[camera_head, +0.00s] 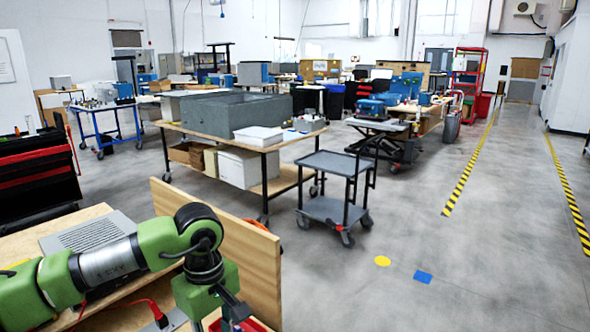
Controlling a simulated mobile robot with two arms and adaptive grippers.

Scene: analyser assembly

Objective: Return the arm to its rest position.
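My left arm (160,245), green with a grey and black section, comes in from the left over a wooden workbench. Its wrist bends down at the bottom of the picture. The dark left gripper (234,308) hangs below the wrist near the bottom edge, close to a wooden board. Its fingers are too small and partly hidden, so whether they are open or shut does not show. My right arm and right gripper are not in view.
An upright wooden board (232,242) edges the workbench beside my arm. A grey vented box (90,233) lies on the bench. A grey cart (333,163) stands beyond, before a table with a large grey box (222,113).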

